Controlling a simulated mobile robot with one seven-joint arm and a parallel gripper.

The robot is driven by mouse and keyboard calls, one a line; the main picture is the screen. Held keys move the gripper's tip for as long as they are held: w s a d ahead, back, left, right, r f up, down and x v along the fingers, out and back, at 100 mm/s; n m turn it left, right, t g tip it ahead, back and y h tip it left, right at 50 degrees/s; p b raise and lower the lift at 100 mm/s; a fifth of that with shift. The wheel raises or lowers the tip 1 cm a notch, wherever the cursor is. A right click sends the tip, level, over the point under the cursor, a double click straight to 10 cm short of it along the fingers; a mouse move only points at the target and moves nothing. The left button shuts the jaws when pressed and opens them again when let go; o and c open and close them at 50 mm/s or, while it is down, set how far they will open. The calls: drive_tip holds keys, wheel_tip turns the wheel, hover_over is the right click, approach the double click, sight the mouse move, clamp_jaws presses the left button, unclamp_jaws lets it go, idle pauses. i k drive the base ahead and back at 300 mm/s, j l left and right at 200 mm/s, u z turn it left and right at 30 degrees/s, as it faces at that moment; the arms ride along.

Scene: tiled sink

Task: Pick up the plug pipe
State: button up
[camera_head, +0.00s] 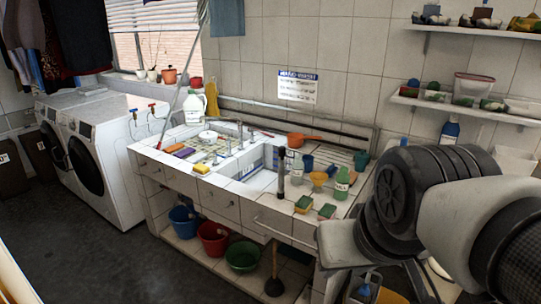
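A dark upright pipe (281,174), which I take to be the plug pipe, stands at the front edge of the sink counter (232,200), by the right-hand basin. Its lower end meets the counter rim; whether it is fixed there I cannot tell. My arm fills the right side of the view, with dark ribbed joints and pale links. A pale end part of it (345,244) sits in front of the counter's right end, apart from the pipe. I cannot make out any fingertips or whether they hold anything.
Sponges (303,204), a green-white bottle (341,183) and a yellow funnel (319,179) stand right of the pipe. Buckets (213,238) and a plunger (274,284) are below the counter. Washing machines (105,165) stand left. The floor in front is clear.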

sight(282, 152)
drive_tip(key=i+j, duration=0.15)
drive_tip(key=i, duration=0.3)
drive_tip(key=i+j+z, duration=0.4)
drive_tip(key=i+j, duration=0.55)
drive_tip(key=i+j+z, duration=0.1)
drive_tip(key=j, duration=0.25)
drive_tip(key=i+j+z, duration=0.1)
drive_tip(key=i+j, duration=0.15)
drive_tip(key=i+j+z, duration=0.1)
drive_tip(key=j, duration=0.35)
drive_tip(key=i+j, duration=0.15)
drive_tip(key=j, duration=0.2)
drive_tip(key=i+j+z, duration=0.1)
drive_tip(key=j, duration=0.3)
